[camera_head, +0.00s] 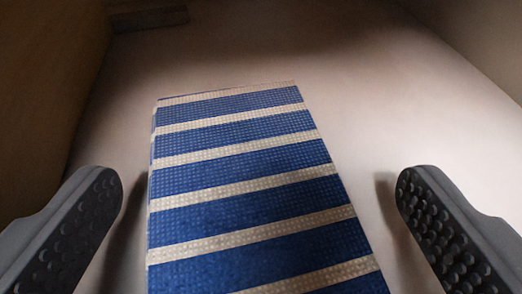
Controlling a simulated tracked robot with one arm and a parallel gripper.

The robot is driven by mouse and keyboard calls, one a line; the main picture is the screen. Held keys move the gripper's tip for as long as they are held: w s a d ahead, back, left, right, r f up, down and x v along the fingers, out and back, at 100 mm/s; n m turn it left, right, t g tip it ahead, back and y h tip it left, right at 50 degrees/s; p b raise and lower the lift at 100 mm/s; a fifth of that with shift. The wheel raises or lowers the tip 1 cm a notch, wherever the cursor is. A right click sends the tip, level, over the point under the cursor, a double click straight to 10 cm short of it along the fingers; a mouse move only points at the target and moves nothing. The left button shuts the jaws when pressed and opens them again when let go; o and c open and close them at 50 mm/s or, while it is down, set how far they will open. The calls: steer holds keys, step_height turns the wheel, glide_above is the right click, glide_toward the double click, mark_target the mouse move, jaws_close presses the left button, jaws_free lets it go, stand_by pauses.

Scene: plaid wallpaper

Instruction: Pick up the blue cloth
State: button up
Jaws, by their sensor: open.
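The blue cloth (240,170) has cream stripes and a fine dotted texture. It lies on a pale surface in the middle of the head camera view, and its near end runs out of the bottom of the picture. My gripper (258,190) is open, with one dark studded finger to the left of the cloth and the other to the right. There is a gap between each finger and the cloth's edges. Nothing is held. I cannot tell how high the fingers are above the surface.
The pale surface (400,90) is bare beyond the cloth and to its right. A dark brown wall or panel (45,90) rises along the left side. A small dark block or ledge (150,18) shows at the far left. A beige side (480,40) stands at the upper right.

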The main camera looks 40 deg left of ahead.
steer(key=shift+w+a+f, duration=0.1)
steer(key=shift+w+a, duration=0.1)
steer(key=c, duration=1.2)
